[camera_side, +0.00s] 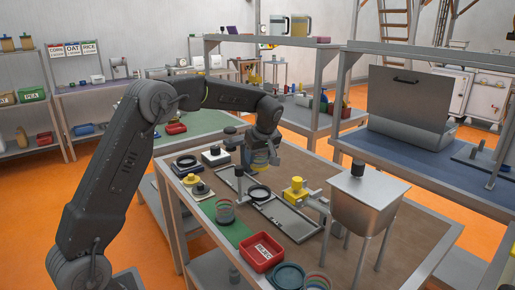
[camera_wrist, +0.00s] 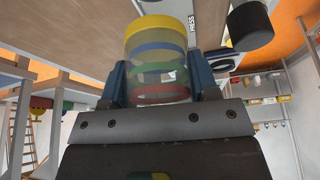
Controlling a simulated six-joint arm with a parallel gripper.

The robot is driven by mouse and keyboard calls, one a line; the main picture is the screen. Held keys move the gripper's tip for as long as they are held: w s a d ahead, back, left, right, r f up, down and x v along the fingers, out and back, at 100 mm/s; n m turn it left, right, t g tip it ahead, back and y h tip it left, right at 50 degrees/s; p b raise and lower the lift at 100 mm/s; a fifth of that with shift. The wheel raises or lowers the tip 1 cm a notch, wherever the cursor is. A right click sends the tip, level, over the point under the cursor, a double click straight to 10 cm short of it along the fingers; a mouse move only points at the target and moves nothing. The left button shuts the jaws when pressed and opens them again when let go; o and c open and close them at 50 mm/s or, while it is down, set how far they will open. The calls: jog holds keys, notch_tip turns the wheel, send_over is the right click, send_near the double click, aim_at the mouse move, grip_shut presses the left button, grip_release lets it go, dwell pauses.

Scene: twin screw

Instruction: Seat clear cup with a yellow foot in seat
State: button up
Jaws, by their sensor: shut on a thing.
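My gripper (camera_wrist: 158,84) is shut on a clear cup (camera_wrist: 158,60) with blue, green and red bands; its yellow foot (camera_wrist: 153,27) points away from the wrist. In the side view my gripper (camera_side: 259,160) holds the cup (camera_side: 260,157) in the air above the table, with the arm partly covering it. A dark ring (camera_side: 258,192), which looks like the seat, lies on a grey metal frame below and near the cup. The cup is apart from it. In the wrist view a dark ring (camera_wrist: 222,63) shows beside the cup, partly hidden.
A dark-capped post (camera_side: 239,182) stands beside the ring. A yellow block fixture (camera_side: 296,191) and a steel hopper (camera_side: 364,196) are to the right. A red tray (camera_side: 262,252) and another banded cup (camera_side: 225,211) are in front. Black-topped pieces (camera_side: 215,155) stand behind left.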

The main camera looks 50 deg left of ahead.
jog(key=shift+f, duration=3.85)
jog(key=shift+f, duration=1.2)
jog(key=o, duration=1.3)
jog(key=shift+r, duration=3.55)
jog(key=shift+r, duration=0.1)
